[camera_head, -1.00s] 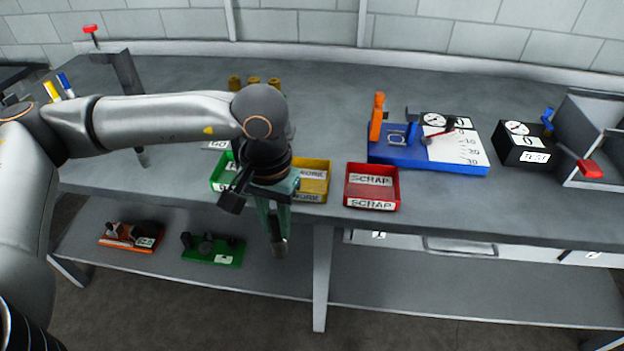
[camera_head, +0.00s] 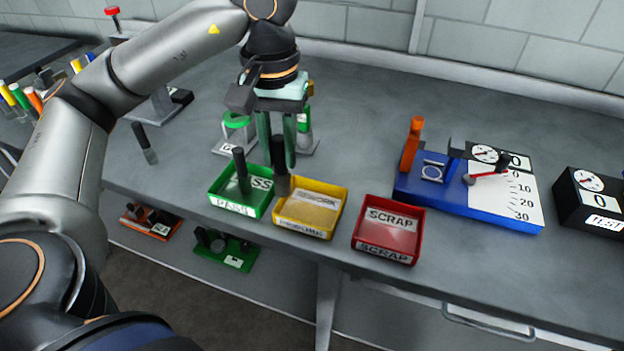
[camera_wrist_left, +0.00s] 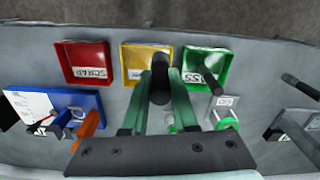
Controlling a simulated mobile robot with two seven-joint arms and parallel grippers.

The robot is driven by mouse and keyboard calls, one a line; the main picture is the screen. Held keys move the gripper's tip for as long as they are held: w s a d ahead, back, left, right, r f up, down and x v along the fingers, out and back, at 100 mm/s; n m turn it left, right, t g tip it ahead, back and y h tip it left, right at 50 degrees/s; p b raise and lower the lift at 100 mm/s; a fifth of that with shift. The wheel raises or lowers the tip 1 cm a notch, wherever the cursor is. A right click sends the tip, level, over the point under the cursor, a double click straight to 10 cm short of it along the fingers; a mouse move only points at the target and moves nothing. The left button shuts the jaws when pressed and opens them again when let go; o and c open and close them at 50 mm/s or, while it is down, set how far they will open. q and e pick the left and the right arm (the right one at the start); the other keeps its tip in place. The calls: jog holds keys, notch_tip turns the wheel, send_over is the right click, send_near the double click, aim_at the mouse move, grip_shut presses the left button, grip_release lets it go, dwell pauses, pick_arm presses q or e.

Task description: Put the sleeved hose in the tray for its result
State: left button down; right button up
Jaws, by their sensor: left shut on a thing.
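In the left wrist view the held hose (camera_wrist_left: 160,82) shows end-on between the fingers, in front of the yellow tray (camera_wrist_left: 128,62). The green PASS tray (camera_head: 238,208) holds another dark hose (camera_head: 240,168), leaning upright. The red SCRAP tray (camera_head: 388,250) looks empty. My right gripper is not in view.
A blue gauge fixture (camera_head: 465,206) and a black TEST box (camera_head: 592,203) stand to the right. A stand with a green ring (camera_head: 236,121) is behind the trays. Another dark hose (camera_head: 145,143) is at the left. Bare bench lies between the trays and the fixture.

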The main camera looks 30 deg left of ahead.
pick_arm(q)
jog(key=w+f, duration=0.2)
jog(key=f, duration=0.1)
jog(key=w+d+f, duration=0.1)
jog(key=w+f, duration=0.1)
jog(key=f, duration=0.1)
jog(key=w+f+b, duration=0.1)
jog(key=f, duration=0.2)
jog(key=shift+w+d+f, duration=0.25)
jog(key=shift+w+d, duration=0.05)
jog(key=shift+w, duration=0.1)
jog(key=shift+f+b, duration=0.25)
jog(key=shift+b, duration=0.15)
jog(key=c, duration=0.7)
grip_release()
jog(key=shift+r, duration=0.1)
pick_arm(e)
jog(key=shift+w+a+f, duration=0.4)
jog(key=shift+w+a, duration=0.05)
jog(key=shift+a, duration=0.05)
